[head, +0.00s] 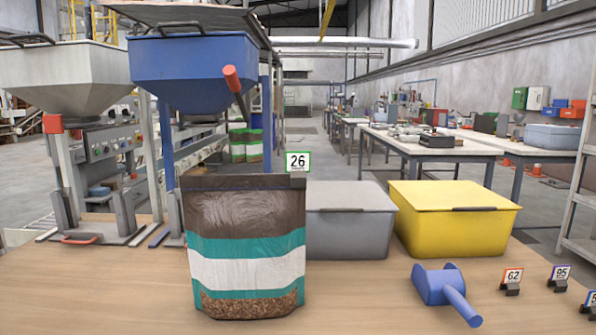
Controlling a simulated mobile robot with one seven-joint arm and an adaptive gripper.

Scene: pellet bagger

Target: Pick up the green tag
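The green tag (298,162) is a small white card with a green border and the number 26. It stands upright at the top right corner of the pellet bag (245,247), with a dark clip-like base below it that seems to sit on the bag's top edge. The bag is brown, teal and white, with pellets showing through a clear window at the bottom. It stands upright on the wooden table. My gripper is not in view.
A grey bin (345,232) and a yellow lidded bin (455,230) stand behind the bag. Hoppers (195,62) rise behind left. The table's left front is clear.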

